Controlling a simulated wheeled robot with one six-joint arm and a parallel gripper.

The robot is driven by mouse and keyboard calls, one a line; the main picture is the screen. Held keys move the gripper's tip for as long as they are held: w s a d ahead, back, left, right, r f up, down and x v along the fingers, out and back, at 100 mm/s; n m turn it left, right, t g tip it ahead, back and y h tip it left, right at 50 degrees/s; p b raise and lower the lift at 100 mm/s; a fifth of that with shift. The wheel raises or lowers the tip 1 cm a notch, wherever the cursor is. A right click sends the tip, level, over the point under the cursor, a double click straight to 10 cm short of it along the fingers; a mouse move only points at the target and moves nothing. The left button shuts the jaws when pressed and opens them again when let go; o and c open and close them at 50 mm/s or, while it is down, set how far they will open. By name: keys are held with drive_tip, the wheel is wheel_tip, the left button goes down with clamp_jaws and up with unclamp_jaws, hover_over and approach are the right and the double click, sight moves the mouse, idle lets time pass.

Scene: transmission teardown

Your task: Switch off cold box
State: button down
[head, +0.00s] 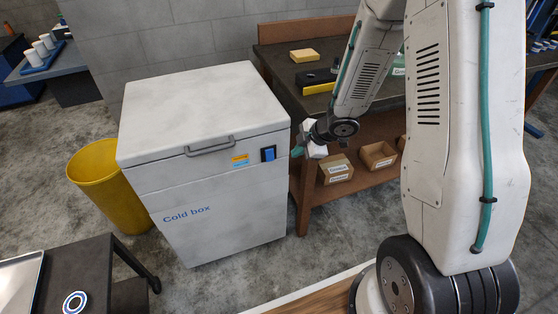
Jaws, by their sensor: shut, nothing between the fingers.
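The cold box (205,216) is a white chest with a closed lid and a grey handle (209,146) on its front. Blue letters on its front read "Cold box". A blue switch (268,153) in a dark frame sits at the upper right of the front, beside a small yellow and blue label (240,160). My gripper (298,151) is just right of the switch, at the box's right edge, and looks small and partly hidden by my wrist. It is shut and holds nothing. I cannot tell the switch's position or whether the gripper touches the box.
A wooden workbench (285,95) stands right behind the box, with a yellow block (304,56) on top and cardboard bins (335,169) on its lower shelf. A yellow bin (100,180) stands left of the box. A dark cart (85,275) is at the front left.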

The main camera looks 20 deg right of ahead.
sight(270, 155)
drive_tip(key=shift+w+a+f, duration=0.75)
drive_tip(key=shift+w+f, duration=0.6)
drive_tip(key=shift+f, duration=0.15)
drive_tip(key=shift+w+a+f, duration=0.7)
drive_tip(key=shift+w+f, duration=0.7)
drive_tip(key=shift+f, duration=0.1)
drive_tip(key=shift+w+a+f, duration=0.75)
drive_tip(key=shift+w+f, duration=0.6)
drive_tip(key=shift+f, duration=0.15)
